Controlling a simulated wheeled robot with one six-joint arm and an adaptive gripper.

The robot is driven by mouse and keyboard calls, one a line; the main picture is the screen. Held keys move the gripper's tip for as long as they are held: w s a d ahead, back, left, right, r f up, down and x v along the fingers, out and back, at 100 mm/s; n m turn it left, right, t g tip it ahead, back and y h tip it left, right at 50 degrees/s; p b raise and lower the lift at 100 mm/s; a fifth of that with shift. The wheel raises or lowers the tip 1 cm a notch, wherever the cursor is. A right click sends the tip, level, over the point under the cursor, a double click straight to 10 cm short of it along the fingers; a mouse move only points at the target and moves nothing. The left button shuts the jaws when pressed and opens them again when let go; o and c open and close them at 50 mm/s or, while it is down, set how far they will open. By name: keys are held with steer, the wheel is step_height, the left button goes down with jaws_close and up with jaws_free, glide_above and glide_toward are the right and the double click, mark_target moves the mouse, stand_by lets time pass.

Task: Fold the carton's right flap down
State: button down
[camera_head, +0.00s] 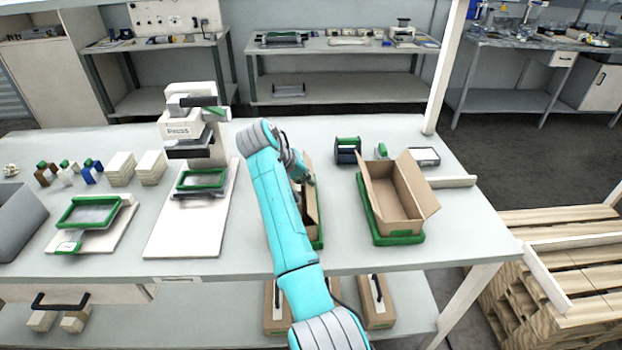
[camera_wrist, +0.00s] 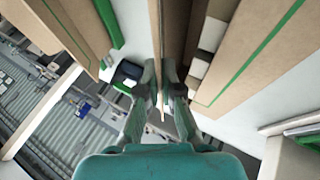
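The carton (camera_head: 312,205) under my arm is brown and sits on a green-edged base; my arm hides much of it. In the wrist view its upright flap (camera_wrist: 156,25) shows almost edge-on, with white blocks (camera_wrist: 211,34) inside the carton to its right. My gripper (camera_wrist: 159,85) is at this flap, pointing down. Its two fingers stand a little apart, one on each side of the flap's thin edge, with a narrow gap showing. In the head view my gripper (camera_head: 304,178) is partly hidden at the carton.
A second open carton (camera_head: 399,205) with raised flaps stands close on the right on a green tray (camera_head: 400,240). A black holder (camera_head: 347,150) is behind. A press (camera_head: 203,140) stands to the left. Table (camera_head: 460,235) is bare at the front right.

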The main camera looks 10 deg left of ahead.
steer(key=shift+s+a+f+n+t+h, duration=0.1)
steer(key=shift+a+f+n+t+h, duration=0.2)
steer(key=shift+h, duration=0.6)
steer(key=shift+s+a+f+n+t+h, duration=0.2)
steer(key=shift+t+h, duration=0.25)
steer(key=shift+h, duration=0.45)
steer(key=shift+w+a+f+n+t+h, duration=0.1)
steer(key=shift+a+f+n+t+h, duration=0.2)
steer(key=shift+h, duration=0.6)
steer(key=c, duration=1.4)
jaws_free()
steer(key=shift+s, duration=0.1)
steer(key=shift+o, duration=0.2)
steer(key=shift+f, duration=0.1)
